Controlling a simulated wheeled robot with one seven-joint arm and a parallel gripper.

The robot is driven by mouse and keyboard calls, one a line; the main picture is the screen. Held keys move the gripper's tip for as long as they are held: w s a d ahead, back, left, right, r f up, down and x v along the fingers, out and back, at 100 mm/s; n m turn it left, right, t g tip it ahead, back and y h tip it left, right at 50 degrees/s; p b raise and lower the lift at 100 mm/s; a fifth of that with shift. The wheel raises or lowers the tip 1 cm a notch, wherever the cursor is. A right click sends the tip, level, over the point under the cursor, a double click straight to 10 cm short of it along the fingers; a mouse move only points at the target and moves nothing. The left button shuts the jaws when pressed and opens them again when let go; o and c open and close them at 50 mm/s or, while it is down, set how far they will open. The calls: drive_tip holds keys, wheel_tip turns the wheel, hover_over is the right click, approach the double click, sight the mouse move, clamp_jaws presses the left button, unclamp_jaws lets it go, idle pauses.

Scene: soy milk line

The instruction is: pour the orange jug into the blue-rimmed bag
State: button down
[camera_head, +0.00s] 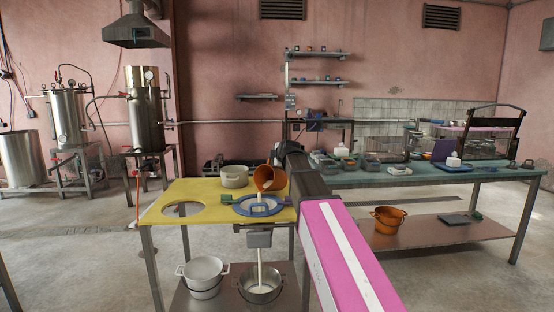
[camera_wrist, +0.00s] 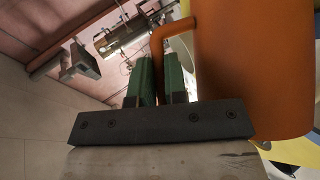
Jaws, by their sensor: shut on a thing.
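The orange jug (camera_head: 269,177) is tilted over the blue-rimmed bag opening (camera_head: 240,209) in the yellow tabletop, its mouth towards the lower left. White liquid shows under the jug's mouth within the rim. Below the tabletop a white stream (camera_head: 261,268) falls into a metal pot (camera_head: 262,289).
The yellow table (camera_head: 162,194) has an empty round hole at left and a pale pot (camera_head: 234,176) behind the rim. A white pot (camera_head: 203,272) stands on the lower shelf. A teal table (camera_head: 500,176) with several containers is at right; another orange pot (camera_head: 388,220) sits beneath.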

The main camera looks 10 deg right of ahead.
drive_tip(key=shift+s+a+f+n+t, duration=0.15)
drive_tip(key=shift+s+a+n+t, duration=0.35)
drive_tip(key=shift+s+a+t, duration=0.3)
drive_tip(key=shift+d, duration=0.15)
drive_tip(key=shift+s, duration=0.15)
drive_tip(key=s+a, duration=0.1)
drive_tip(key=s+n+t, duration=0.1)
drive_tip(key=s+a+n+t+h, duration=0.1)
drive_tip(key=shift+s+a+f, duration=0.25)
drive_tip(key=shift+a+f, duration=0.1)
idle(0.9)
idle(0.5)
drive_tip(key=shift+s+a+r+n+t, duration=0.15)
drive_tip(key=shift+s+a+n+t, duration=0.25)
drive_tip(key=shift+s+a+t, duration=0.25)
drive_tip(key=shift+s+a+r+n+t, duration=0.15)
drive_tip(key=shift+s+a+n+t, duration=0.25)
drive_tip(key=shift+s, duration=0.35)
idle(1.0)
